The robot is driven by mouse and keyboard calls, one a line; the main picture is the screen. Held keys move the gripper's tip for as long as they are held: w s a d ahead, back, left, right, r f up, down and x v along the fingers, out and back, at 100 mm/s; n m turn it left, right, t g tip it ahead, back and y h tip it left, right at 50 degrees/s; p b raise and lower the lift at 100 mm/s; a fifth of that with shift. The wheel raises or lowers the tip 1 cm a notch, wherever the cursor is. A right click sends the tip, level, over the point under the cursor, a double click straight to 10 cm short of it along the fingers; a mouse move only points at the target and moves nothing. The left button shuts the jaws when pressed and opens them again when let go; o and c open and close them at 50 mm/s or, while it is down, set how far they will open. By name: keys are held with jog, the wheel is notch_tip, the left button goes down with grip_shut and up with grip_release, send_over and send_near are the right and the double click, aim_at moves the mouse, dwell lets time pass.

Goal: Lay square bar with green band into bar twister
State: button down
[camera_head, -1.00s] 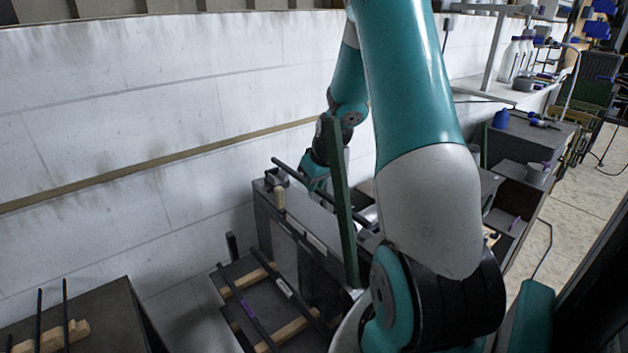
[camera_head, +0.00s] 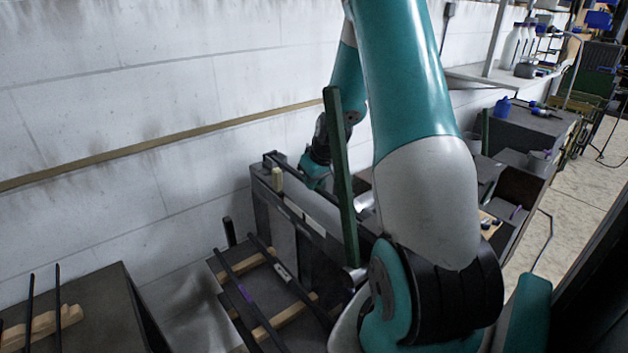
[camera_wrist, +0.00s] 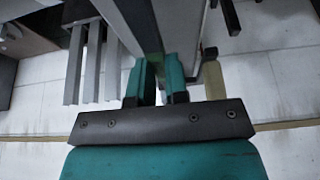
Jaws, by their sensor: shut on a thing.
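My gripper (camera_head: 312,182) is shut on a dark square bar (camera_head: 284,167). The bar lies roughly level, its left end at the far left end of the bar twister (camera_head: 318,226). The twister is a long dark bench-like body with a pale block at its left end. In the wrist view, my fingers (camera_wrist: 158,78) close around the bar, and a green patch shows between them. The bar's right part is hidden behind the green post and my arm. I cannot tell whether the bar touches the twister.
A low rack (camera_head: 262,330) in front holds two bars, one with a purple band (camera_head: 246,296) and one with a pale band. A dark green post (camera_head: 341,180) stands before the twister. A dark table (camera_head: 105,310) is at left. The wall (camera_head: 110,90) is close behind.

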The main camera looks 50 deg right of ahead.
jog(key=shift+f+b, duration=0.25)
jog(key=shift+b, duration=0.05)
dwell(0.7)
jog(key=c, duration=1.1)
grip_release()
jog(key=shift+o, duration=0.2)
jog(key=shift+s, duration=0.1)
jog(key=b+v, duration=0.2)
jog(key=v, duration=1.5)
jog(key=shift+s+b, duration=0.15)
jog(key=shift+b, duration=0.25)
jog(key=shift+a+r, duration=0.1)
jog(key=shift+r, duration=0.05)
